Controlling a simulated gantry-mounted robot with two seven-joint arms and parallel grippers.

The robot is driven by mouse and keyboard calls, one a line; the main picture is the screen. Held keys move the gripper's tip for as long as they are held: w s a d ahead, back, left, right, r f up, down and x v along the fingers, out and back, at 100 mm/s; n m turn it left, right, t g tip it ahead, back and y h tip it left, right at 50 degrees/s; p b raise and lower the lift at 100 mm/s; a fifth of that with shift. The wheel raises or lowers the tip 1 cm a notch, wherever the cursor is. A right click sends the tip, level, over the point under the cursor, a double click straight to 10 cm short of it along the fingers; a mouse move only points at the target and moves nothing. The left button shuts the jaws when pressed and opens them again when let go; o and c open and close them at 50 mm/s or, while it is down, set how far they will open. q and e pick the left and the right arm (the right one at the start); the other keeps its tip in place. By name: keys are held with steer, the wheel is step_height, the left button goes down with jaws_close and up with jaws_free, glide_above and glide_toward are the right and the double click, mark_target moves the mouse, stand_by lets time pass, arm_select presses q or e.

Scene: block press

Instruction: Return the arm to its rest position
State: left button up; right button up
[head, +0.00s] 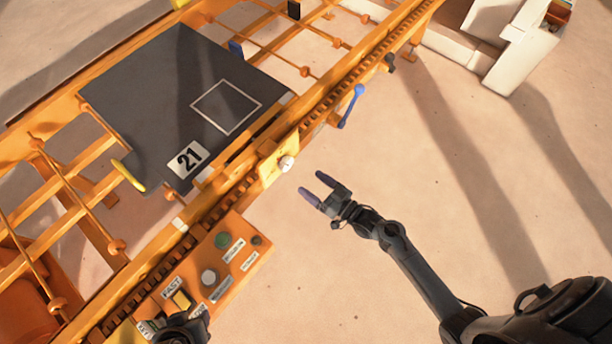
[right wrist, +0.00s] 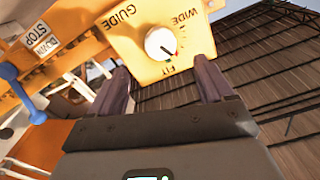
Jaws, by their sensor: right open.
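My right gripper (head: 316,184) is open and empty, held over the floor just to the right of the orange press frame. In the right wrist view, the open fingers of my right gripper (right wrist: 168,85) point toward the yellow guide panel (right wrist: 125,30), with a gap between them.
The orange frame carries a dark plate (head: 150,90) marked 21 with a white square outline. A blue-handled lever (head: 352,104) sticks out above my right gripper. An orange control box (head: 235,272) with buttons stands at lower left. A white bin (head: 475,62) is at upper right. Floor between is clear.

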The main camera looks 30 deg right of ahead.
steer(key=shift+s+d, duration=0.15)
steer(key=shift+s, duration=0.25)
steer(key=s+a+r+n+g+h+p, duration=0.1)
steer(key=s+a+r+g+h+p, duration=0.25)
steer(key=s+r, duration=0.45)
steer(key=s+d+r+g+h, duration=0.2)
steer(key=s+r+g, duration=0.1)
steer(key=s+g, duration=0.2)
steer(key=s+d+r+g+h, duration=0.1)
steer(key=s+d+r+g, duration=0.1)
steer(key=s+d+g, duration=0.3)
step_height(320, 180, up, 38)
steer(key=a+p, duration=0.2)
steer(key=p, duration=3.6)
steer(key=shift+s+a, duration=0.2)
steer(key=shift+s, duration=0.25)
